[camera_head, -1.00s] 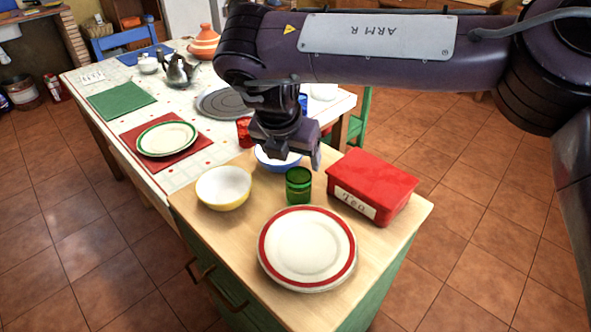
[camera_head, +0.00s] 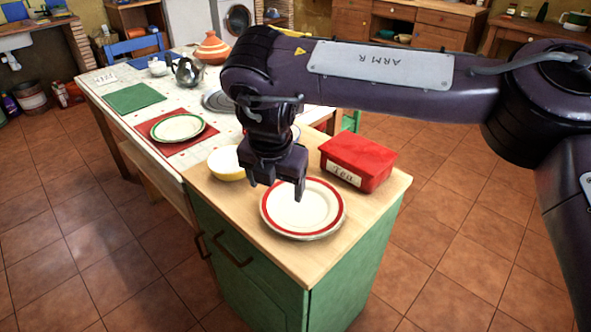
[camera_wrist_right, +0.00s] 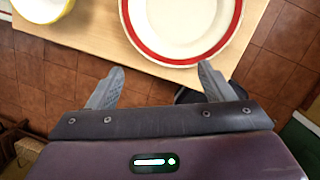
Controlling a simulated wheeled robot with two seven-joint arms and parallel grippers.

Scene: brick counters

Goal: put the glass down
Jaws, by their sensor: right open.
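My right gripper (camera_head: 276,190) is open with nothing between its fingers. In the head view it hangs over the counter, in front of the plate's left edge. In the right wrist view its two spread fingers (camera_wrist_right: 160,84) point toward the red-rimmed plate (camera_wrist_right: 180,22), with floor tiles between them. No glass shows in either view now; the green glass seen earlier on the counter is in the area my gripper and arm now cover. My left gripper is not in view.
The tiled table (camera_head: 115,85) behind holds a green-rimmed plate (camera_head: 177,127) and pots.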

